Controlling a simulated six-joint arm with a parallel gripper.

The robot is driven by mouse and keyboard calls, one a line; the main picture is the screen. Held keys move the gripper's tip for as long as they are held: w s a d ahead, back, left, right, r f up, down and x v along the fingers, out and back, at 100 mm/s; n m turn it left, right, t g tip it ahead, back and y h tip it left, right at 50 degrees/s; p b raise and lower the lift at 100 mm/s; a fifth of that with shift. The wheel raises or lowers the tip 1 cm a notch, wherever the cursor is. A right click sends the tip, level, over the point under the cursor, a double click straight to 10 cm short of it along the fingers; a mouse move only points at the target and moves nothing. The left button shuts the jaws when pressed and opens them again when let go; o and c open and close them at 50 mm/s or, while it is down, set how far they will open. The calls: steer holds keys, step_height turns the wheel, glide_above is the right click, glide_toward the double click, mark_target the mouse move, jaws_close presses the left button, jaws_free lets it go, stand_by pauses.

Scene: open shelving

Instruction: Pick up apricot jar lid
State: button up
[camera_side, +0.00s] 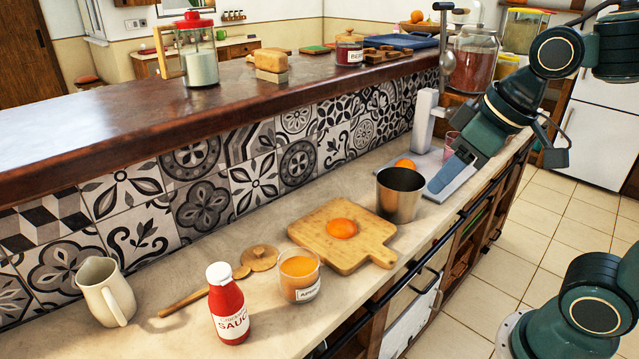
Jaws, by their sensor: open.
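The apricot jar lid (259,258) is a round wooden disc with a small knob, lying flat on the lower counter. The apricot jar (299,278) stands just right of it, open-topped, with orange contents and a partly readable label. My gripper (495,168) is open and appears empty. It is at the right, near the metal pot and the grey press, well away from the lid.
A red sauce bottle (228,305) stands in front of the lid, with a wooden utensil (183,302) partly behind it. A cutting board (335,258) bears an orange fruit (341,228). A metal pot (400,196), grey press (427,130) and cream pitcher (105,292) stand on the counter.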

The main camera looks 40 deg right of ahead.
steer(key=w+a+f+n+g+y, duration=0.1)
steer(key=w+a+n, duration=0.1)
steer(key=w, duration=0.5)
steer(key=w+a+f+n, duration=0.2)
steer(key=w+a, duration=0.1)
steer(key=w, duration=0.5)
steer(key=w+a+f+n, duration=0.1)
steer(key=w+a+f, duration=0.1)
steer(key=w+f, duration=0.3)
steer(key=w+a+f+n+g+y, duration=0.1)
steer(key=w+a+f+n, duration=0.1)
steer(key=w+f, duration=0.3)
steer(key=shift+w+a+y, duration=0.3)
steer(key=shift+w+a, duration=0.45)
steer(key=shift+w, duration=0.35)
steer(key=shift+f, duration=0.15)
glide_above(259, 250)
steer(key=s+d, duration=0.2)
steer(key=shift+w+a+f, duration=0.1)
steer(key=shift+f, duration=1.85)
steer(key=shift+w+a+f, duration=0.1)
steer(key=shift+f, duration=1.85)
steer(key=shift+x, duration=2.55)
steer(key=shift+s+d, duration=0.1)
jaws_close()
